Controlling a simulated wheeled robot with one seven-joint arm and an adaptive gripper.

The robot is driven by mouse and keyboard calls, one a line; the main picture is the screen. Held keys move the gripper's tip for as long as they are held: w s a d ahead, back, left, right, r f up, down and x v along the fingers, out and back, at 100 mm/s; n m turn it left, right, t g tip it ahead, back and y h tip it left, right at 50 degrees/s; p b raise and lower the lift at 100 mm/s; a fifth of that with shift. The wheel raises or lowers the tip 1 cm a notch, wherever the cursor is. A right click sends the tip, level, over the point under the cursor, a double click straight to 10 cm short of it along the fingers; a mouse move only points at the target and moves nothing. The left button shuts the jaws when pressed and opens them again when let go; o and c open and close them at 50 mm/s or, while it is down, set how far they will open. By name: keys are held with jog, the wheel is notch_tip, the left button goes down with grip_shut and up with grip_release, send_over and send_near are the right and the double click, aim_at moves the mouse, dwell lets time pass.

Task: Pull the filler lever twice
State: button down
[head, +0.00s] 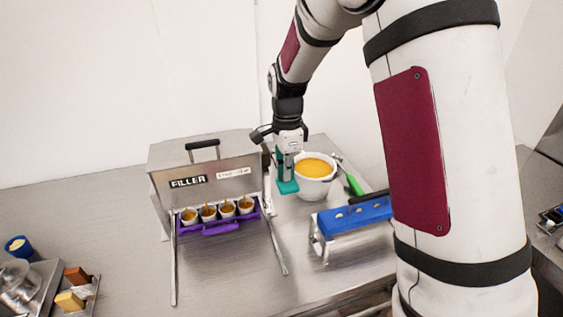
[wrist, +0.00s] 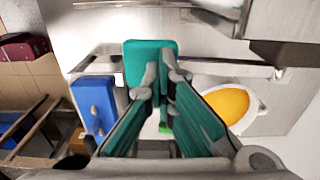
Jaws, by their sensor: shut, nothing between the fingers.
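The steel filler (head: 215,178), labelled FILLER, stands on the counter in the head view. My gripper (head: 284,172) points down beside its right side, with its teal fingers shut and nothing between them. It also shows in the wrist view (wrist: 165,92). A flat teal piece (wrist: 150,62) shows just past the fingertips in the wrist view; I cannot tell whether it belongs to the lever or whether the fingers touch it. A dark part (head: 266,157) shows at the filler's right side, mostly hidden by my gripper. The lever's pose is not clear.
A white bowl of orange mix (head: 316,178) stands close right of my gripper. A purple tray (head: 222,228) with several filled cups is at the filler's front. A blue block on a metal stand (head: 355,215) is at right front.

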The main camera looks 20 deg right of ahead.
jog(key=shift+f, duration=1.25)
jog(key=shift+r, duration=0.1)
jog(key=shift+r+p, duration=0.8)
jog(key=shift+r, duration=3.45)
jog(key=shift+r+p, duration=0.4)
jog(key=shift+r, duration=2.1)
